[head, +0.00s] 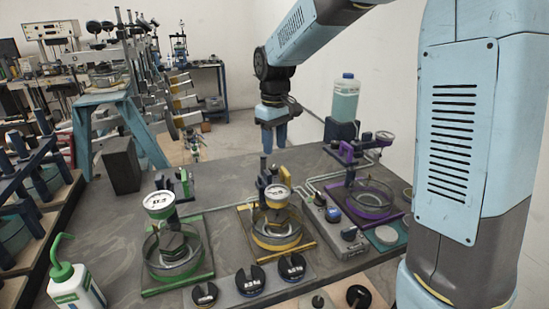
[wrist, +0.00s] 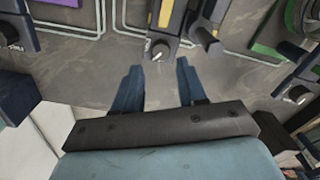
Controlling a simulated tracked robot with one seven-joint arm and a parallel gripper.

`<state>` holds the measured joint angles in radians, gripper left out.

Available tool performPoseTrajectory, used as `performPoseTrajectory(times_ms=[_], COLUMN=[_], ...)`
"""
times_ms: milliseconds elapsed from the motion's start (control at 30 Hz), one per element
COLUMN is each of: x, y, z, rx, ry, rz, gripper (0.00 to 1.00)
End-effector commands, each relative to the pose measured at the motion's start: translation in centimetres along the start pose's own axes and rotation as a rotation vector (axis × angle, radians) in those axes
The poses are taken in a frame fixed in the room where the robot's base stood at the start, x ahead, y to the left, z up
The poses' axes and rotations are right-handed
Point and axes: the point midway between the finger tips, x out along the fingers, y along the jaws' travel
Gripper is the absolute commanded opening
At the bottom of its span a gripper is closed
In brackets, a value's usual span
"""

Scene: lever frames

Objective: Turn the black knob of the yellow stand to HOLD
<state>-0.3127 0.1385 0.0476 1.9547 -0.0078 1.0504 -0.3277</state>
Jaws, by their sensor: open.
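The yellow stand (head: 308,247) is mid-table in the head view, with a dark column, a round gauge and a glass dish on a yellow-edged base. In the wrist view its column (wrist: 165,14) with yellow patches enters at the top centre. My gripper (head: 274,146) hangs above the table's far edge, behind the stand. In the wrist view my gripper (wrist: 157,68) is open and empty, its blue fingers either side of the knob's line and apart from it.
A green stand (head: 150,290) is left and a purple stand (head: 385,222) right, each with a dish. Grey tubing (head: 318,178) runs between stands. A liquid bottle (head: 345,98) stands at the back right.

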Motion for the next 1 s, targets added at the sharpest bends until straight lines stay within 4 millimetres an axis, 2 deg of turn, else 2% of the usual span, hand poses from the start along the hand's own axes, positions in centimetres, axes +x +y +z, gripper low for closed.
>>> performPoseTrajectory(times_ms=[33,200,400,867,1000], x=[-1.1,-4.0,-5.9,-6.4,-6.5], y=[0.0,0.0,0.0,0.0,-0.1], z=[-0.1,0.0,0.0,0.0,-0.1], rx=[0.000,0.000,0.000,-0.009,-0.115], ry=[0.004,0.002,-0.001,-0.001,-0.001], rz=[0.001,0.001,0.000,-0.001,0.000], gripper=[0.41,0.41,0.41,0.41,0.41])
